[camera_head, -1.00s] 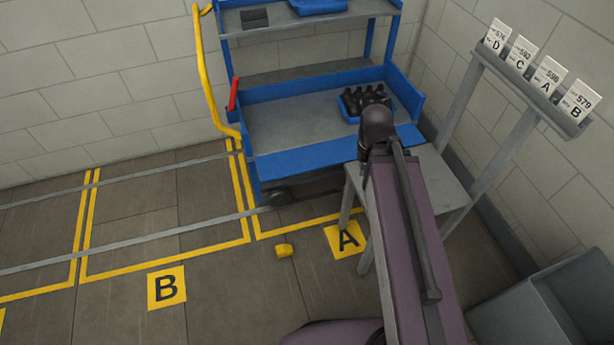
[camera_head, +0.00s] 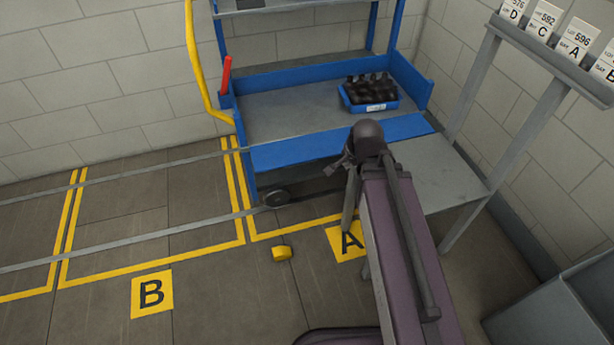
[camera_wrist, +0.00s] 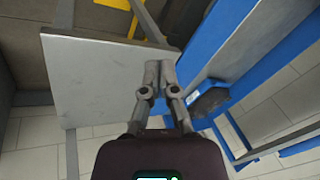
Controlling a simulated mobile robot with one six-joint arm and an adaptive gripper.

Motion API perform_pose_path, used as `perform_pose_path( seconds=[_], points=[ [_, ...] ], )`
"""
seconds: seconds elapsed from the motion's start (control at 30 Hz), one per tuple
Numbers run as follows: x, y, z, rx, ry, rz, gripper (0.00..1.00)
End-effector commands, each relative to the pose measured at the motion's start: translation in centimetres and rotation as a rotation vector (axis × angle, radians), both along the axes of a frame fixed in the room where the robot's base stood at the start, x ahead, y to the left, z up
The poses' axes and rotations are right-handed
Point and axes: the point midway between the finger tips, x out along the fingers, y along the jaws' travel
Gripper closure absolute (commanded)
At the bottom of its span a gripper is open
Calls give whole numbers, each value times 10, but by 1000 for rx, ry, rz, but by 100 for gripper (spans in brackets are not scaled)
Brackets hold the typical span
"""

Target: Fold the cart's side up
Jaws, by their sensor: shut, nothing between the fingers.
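The cart (camera_head: 290,112) is blue with grey shelves and stands against the back wall in bay A. Its front side, a long blue panel (camera_head: 300,153), is folded down and slopes outward below the lower shelf's front edge. In the wrist view a long blue strip (camera_wrist: 222,35), likely this panel, runs just right of the fingers. My gripper (camera_wrist: 159,68) is shut and empty, in front of the grey side table's top in that view. In the head view my arm hides most of it, in front of the panel's right part. I cannot tell whether it touches the panel.
A blue bin of dark bottles (camera_head: 370,108) sits on the cart's lower shelf. A grey table (camera_head: 440,180) stands close at the cart's right, below a card rack (camera_head: 550,60). A yellow block (camera_head: 281,253) lies on the floor. Floor at left is open.

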Motion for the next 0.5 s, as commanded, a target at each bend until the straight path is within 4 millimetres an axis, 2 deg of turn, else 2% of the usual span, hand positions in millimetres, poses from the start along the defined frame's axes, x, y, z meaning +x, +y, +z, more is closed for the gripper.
perform_pose_path(
  seconds=[0.03, 0.5],
  points=[
    [4, 3, -19, 25, -16, -43, 100],
    [41, 30, -92, 332, -146, -480, 100]
  ],
)
